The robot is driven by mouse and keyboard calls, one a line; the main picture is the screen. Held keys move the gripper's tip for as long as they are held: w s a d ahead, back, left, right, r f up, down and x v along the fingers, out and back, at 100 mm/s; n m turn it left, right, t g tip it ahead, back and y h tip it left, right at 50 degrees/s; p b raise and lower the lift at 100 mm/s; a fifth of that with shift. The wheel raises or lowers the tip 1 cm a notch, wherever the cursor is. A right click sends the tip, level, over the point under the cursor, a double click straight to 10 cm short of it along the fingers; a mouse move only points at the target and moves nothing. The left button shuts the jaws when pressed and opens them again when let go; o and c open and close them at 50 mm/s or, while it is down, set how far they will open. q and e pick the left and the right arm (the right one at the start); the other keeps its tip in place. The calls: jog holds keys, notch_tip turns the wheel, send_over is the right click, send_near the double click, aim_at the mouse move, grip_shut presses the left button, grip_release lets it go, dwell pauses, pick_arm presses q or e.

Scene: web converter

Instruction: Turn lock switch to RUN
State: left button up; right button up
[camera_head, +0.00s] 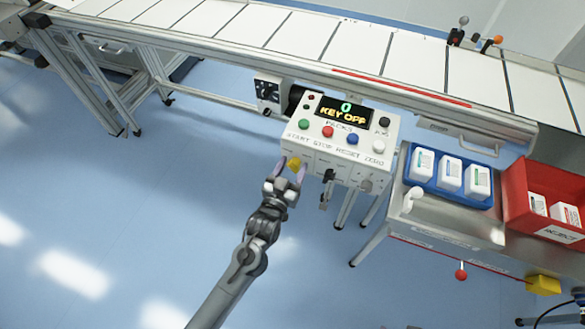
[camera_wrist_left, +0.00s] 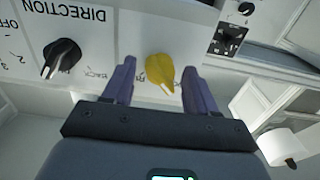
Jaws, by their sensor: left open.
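The white control box (camera_head: 340,142) has a lit display (camera_head: 343,112) reading "0" and "KEY OFF". A yellow knob (camera_head: 294,163) sits on its lower front face. It also shows in the left wrist view (camera_wrist_left: 160,70), its white-marked pointer end towards the gripper body. The small labels beside it are not clearly readable. My left gripper (camera_head: 288,169) is open, with one finger on each side of the yellow knob and gaps visible in the wrist view. A black knob (camera_wrist_left: 61,56) stands beside it under "DIRECTION". My right gripper is not in view.
Green (camera_head: 303,124), red (camera_head: 328,131), blue (camera_head: 353,139) and white (camera_head: 378,146) buttons line the box top. The conveyor (camera_head: 300,35) runs behind. A blue tray (camera_head: 415,182) and a red reject bin (camera_head: 520,190) stand right. The floor left is clear.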

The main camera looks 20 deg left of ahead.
pick_arm(q)
jog(key=shift+w, duration=0.1)
jog(key=c, duration=1)
jog(key=shift+r+m+p, duration=0.1)
jog(key=shift+m+p, duration=0.4)
jog(key=shift+p, duration=0.3)
jog(key=m+p, duration=0.6)
jog(key=p, duration=0.1)
jog(key=shift+m+p, duration=0.3)
jog(key=m+p, duration=0.2)
jog(key=shift+d+f+m, duration=0.1)
jog(key=shift+f+m, duration=0.1)
jog(key=shift+m, duration=0.1)
jog(key=m+p, duration=0.2)
jog(key=m, duration=0.1)
jog(key=shift+f+m, duration=0.1)
jog(key=shift+m, duration=0.2)
jog(key=shift+f+m+p, duration=0.15)
jog(key=shift+m+p, duration=0.6)
jog(key=shift+m, duration=0.35)
jog(key=shift+c, duration=0.2)
jog(key=shift+o, duration=0.3)
jog(key=shift+f+m+p, duration=0.1)
jog(key=shift+m+p, duration=0.25)
jog(key=shift+m, duration=0.55)
